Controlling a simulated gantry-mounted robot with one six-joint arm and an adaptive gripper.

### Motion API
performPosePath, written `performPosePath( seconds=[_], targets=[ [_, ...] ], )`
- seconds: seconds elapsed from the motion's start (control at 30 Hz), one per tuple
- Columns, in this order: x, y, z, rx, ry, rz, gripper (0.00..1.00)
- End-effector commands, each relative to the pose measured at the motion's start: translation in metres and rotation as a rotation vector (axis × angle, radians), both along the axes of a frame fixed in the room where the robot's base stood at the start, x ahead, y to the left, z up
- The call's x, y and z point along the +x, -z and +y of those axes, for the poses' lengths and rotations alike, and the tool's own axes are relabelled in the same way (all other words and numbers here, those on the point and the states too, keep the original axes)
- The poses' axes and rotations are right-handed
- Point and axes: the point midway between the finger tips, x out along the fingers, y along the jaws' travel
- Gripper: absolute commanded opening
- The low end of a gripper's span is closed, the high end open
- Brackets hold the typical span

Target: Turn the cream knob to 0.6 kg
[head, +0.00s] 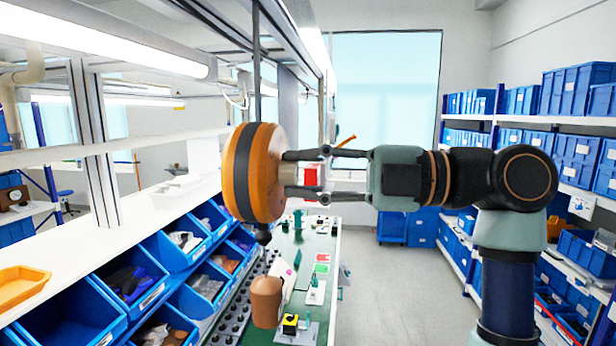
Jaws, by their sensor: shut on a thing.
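A thick round orange body with a dark band (252,172) stands at the centre left, seen nearly edge-on. My gripper (290,173) comes in from the right, level, with its two dark fingers at the body's right face. A small pale part, seemingly the cream knob (291,174), shows between the fingertips, and the fingers are shut on it. Most of the knob is hidden by the fingers and the steep angle. No scale, pointer or kg marks can be read from this side, so the knob's setting cannot be told.
A green-topped workbench (318,250) with small parts lies below. Rows of blue bins (75,305) stand at lower left, and an orange tray (22,287) lies on the white shelf. A brown cylinder (266,300) is below the round body. Blue-bin shelves (575,130) line the right.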

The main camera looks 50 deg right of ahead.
Motion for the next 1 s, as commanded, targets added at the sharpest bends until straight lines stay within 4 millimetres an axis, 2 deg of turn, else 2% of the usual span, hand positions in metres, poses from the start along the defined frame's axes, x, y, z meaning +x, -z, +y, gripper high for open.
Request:
performPosePath(
  seconds=[0.4, 1.0],
  targets=[
    [-0.0003, -0.0008, 0.0003, -0.220, 0.000, -0.148, 0.00],
    [-0.0004, -0.0012, 0.0004, -0.279, -0.001, -0.189, 0.00]
  ],
)
